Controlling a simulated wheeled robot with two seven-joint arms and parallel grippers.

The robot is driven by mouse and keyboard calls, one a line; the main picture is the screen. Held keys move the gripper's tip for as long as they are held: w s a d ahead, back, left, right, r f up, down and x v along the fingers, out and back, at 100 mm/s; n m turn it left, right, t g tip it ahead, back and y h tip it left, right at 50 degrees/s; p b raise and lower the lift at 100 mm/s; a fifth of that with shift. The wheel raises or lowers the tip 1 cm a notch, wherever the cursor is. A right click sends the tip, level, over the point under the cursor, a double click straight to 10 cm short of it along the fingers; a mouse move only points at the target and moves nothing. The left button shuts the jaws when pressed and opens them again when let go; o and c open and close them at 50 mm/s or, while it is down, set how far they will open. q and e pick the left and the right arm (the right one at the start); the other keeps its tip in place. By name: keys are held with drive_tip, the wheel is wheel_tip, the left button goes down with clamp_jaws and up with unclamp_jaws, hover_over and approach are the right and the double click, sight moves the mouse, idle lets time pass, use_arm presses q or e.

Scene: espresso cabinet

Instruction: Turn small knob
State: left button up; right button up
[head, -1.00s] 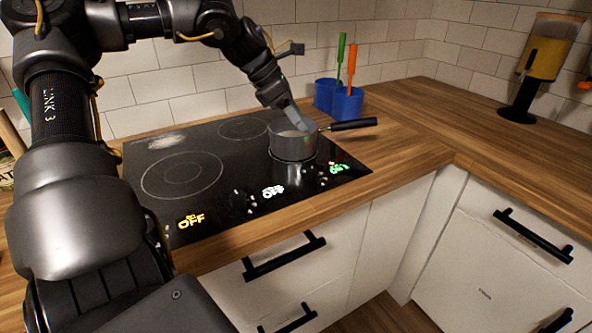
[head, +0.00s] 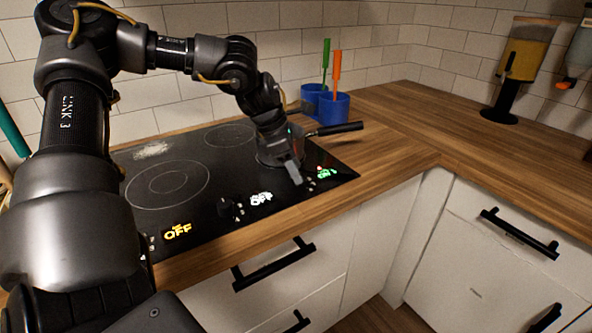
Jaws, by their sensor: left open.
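My left gripper (head: 295,176) is open and points down at the front right of the black cooktop (head: 205,190), in front of the pot. A dark knob (head: 226,207) stands at the cooktop's front edge, left of the white OFF label (head: 261,199). A green lit label (head: 326,173) shows just right of my fingertips. Any knob at my fingertips is too dark and covered to make out, so I cannot tell whether they touch one. A yellow OFF label (head: 176,231) is at the left. My right gripper is out of view.
The pot stands behind my left gripper, mostly hidden, with its black handle (head: 340,129) pointing right. Blue cups (head: 333,105) with green and orange utensils stand behind it. The wooden counter (head: 395,135) at the right is clear up to the dispenser (head: 515,75).

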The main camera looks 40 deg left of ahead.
use_arm(q)
drive_tip(key=shift+w+d+f, duration=0.2)
drive_tip(key=shift+d+f, duration=0.05)
drive_tip(key=shift+f, duration=0.4)
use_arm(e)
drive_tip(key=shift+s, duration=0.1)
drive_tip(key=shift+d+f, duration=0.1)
use_arm(q)
drive_tip(key=c, duration=0.8)
drive_tip(key=shift+a, duration=0.15)
drive_tip(key=shift+c, duration=1)
